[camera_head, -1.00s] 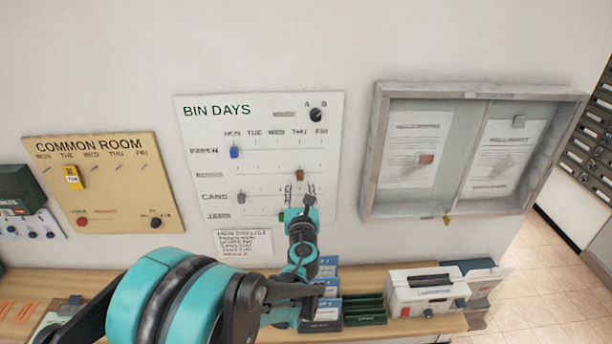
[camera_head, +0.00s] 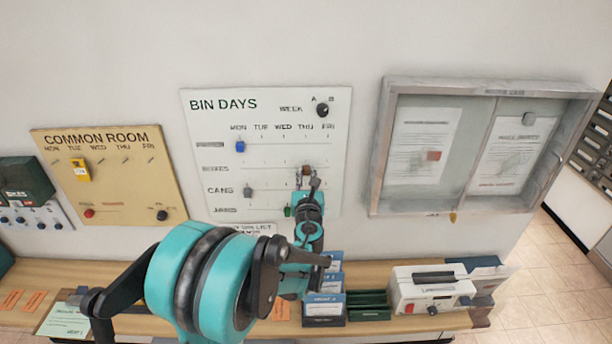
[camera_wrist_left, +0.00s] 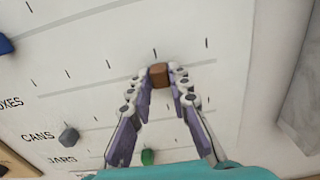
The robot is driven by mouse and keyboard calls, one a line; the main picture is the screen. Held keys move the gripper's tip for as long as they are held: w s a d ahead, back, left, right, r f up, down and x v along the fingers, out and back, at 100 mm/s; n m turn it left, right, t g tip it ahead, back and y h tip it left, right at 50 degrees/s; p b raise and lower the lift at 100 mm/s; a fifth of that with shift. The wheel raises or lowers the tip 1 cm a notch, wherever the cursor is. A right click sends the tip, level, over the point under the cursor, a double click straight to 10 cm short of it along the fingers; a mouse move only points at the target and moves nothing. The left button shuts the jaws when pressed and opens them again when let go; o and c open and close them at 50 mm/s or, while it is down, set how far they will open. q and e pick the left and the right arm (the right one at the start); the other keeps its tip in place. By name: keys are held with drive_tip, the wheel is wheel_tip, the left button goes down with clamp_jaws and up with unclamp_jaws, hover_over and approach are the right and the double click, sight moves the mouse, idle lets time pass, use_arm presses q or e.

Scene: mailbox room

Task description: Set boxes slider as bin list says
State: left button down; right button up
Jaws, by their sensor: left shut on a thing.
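The white BIN DAYS board (camera_head: 285,115) hangs on the wall, with rows for several bins and columns MON to FRI. The brown slider in the boxes row (camera_wrist_left: 158,74) sits between my left gripper's fingertips (camera_wrist_left: 158,80), which are shut on it; in the head view the left gripper (camera_head: 309,182) reaches it near the THU column. The blue slider (camera_head: 240,147) is at MON in the top row. The grey cans slider (camera_head: 249,191) is near MON. The green jars slider (camera_head: 288,211) is partly beside my gripper. The bin list note (camera_head: 250,228) below is mostly hidden by my arm.
A week knob (camera_head: 322,110) is at the board's top right. A yellow COMMON ROOM board (camera_head: 110,175) hangs left and a glass notice case (camera_head: 475,150) right. Below, a wooden shelf (camera_head: 375,327) holds card trays (camera_head: 367,306) and a white device (camera_head: 432,290).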

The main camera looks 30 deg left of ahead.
sight(328, 167)
use_arm(q)
drive_tip(key=w+d, duration=0.1)
drive_tip(key=d, duration=0.1)
drive_tip(key=w+d+b, duration=0.1)
drive_tip(key=w+d, duration=0.1)
drive_tip(key=d, duration=0.1)
drive_tip(key=shift+w+d, duration=0.2)
drive_tip(key=shift+d, duration=0.15)
drive_tip(key=shift+a, duration=0.15)
drive_tip(key=c, duration=1.5)
unclamp_jaws()
drive_tip(key=shift+o, duration=0.5)
drive_tip(key=shift+d, duration=0.25)
drive_tip(key=shift+a, duration=0.1)
drive_tip(key=shift+s, duration=0.25)
drive_tip(key=v, duration=1.1)
drive_tip(key=shift+s+d, duration=0.25)
